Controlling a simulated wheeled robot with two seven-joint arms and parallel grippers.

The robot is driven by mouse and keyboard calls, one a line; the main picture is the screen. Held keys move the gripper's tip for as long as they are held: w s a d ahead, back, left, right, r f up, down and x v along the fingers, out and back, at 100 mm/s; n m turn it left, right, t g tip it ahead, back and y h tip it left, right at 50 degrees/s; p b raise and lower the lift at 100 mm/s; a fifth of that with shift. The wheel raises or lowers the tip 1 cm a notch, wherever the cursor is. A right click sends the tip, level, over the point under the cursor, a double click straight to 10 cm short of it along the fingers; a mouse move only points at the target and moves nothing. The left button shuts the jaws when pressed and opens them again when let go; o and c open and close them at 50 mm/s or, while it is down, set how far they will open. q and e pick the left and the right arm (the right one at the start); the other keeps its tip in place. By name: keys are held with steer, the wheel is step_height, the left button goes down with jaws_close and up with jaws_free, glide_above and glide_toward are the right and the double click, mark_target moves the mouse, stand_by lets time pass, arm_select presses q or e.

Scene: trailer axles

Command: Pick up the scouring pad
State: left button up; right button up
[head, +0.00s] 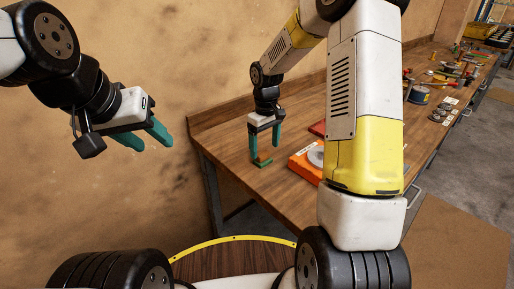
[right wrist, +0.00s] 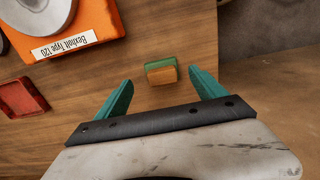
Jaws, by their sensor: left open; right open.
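The scouring pad (right wrist: 161,72) is a small block with a green layer and an orange-yellow layer. It lies on the wooden bench near its edge. In the right wrist view it sits between and just beyond the two teal fingertips of my right gripper (right wrist: 160,85), which is open and empty. In the head view my right gripper (head: 265,150) points down over the near end of the bench, and the pad (head: 263,161) shows small at its fingertips. My left gripper (head: 157,139) is open and empty in the air at the left, away from the bench.
An orange scale labelled "Bexholt Type 120" (right wrist: 95,25) stands beside the pad. A red object (right wrist: 22,97) lies near it. The wooden bench (head: 230,125) runs along the wall, with many tools and parts at its far end (head: 455,75). My right arm hides part of the bench.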

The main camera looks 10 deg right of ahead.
mark_target(263, 153)
steer(key=f, duration=0.4)
steer(key=shift+w+a+f, duration=0.2)
steer(key=shift+a+f, duration=0.05)
steer(key=shift+f, duration=0.1)
steer(key=c, duration=1.6)
steer(key=shift+r, duration=0.5)
steer(key=r, duration=0.3)
steer(key=shift+s, duration=0.2)
steer(key=s, duration=1)
steer(key=s+r, duration=0.1)
steer(key=s, duration=0.4)
steer(key=shift+s, duration=0.35)
